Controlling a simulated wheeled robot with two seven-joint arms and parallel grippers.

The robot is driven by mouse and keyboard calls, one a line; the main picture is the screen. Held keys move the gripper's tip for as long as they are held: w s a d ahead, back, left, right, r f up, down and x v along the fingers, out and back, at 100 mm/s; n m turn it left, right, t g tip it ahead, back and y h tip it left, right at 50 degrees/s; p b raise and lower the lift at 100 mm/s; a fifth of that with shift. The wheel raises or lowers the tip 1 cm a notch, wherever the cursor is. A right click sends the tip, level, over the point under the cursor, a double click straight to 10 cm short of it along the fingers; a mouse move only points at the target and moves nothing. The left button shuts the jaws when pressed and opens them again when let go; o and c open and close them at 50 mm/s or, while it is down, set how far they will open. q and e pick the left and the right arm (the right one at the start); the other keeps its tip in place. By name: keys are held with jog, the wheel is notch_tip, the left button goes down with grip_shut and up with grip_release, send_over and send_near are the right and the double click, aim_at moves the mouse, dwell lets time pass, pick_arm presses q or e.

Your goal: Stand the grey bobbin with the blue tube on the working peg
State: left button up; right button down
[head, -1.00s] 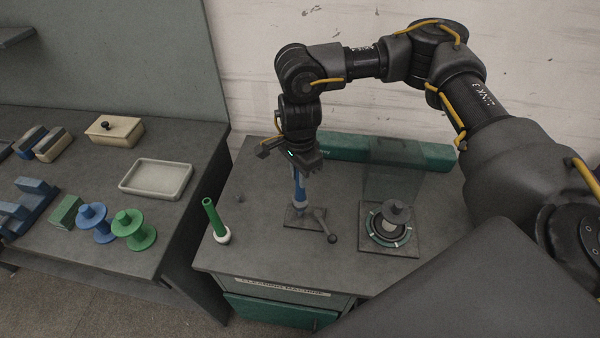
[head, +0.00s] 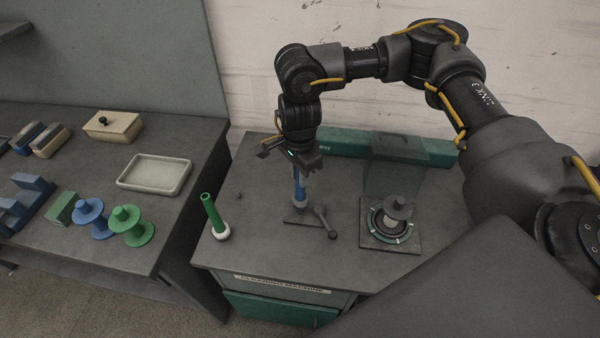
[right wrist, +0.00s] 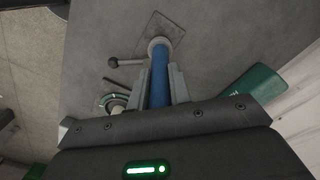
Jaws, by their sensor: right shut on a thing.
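My right gripper (head: 302,162) points down and is shut on the blue tube of the grey bobbin (head: 300,190). The bobbin is upright over a small dark base plate (head: 292,216) with a ball-ended lever. In the right wrist view the blue tube (right wrist: 160,82) runs between the jaws to a pale grey end (right wrist: 160,45) over the plate. No peg shows; the bobbin's lower end covers the plate's middle. I cannot tell whether it is touching the plate or seated. My left gripper is not in view.
A green tube with a white base (head: 213,215) stands left of the plate. To the right is a ringed fixture (head: 390,230) with a grey spool-shaped top and a clear guard behind. A green box (head: 345,144) lies at the back. The left table holds blue and green spools and a tray (head: 155,188).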

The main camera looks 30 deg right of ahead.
jog(key=shift+f+b, duration=0.5)
jog(key=shift+f, duration=0.2)
jog(key=shift+f+b, duration=0.45)
jog(key=shift+f, duration=0.05)
dwell(0.3)
jog(key=c, duration=1.2)
grip_release()
notch_tip(320, 180, up, 11)
jog(key=shift+f+b, duration=0.1)
jog(key=shift+b, duration=0.55)
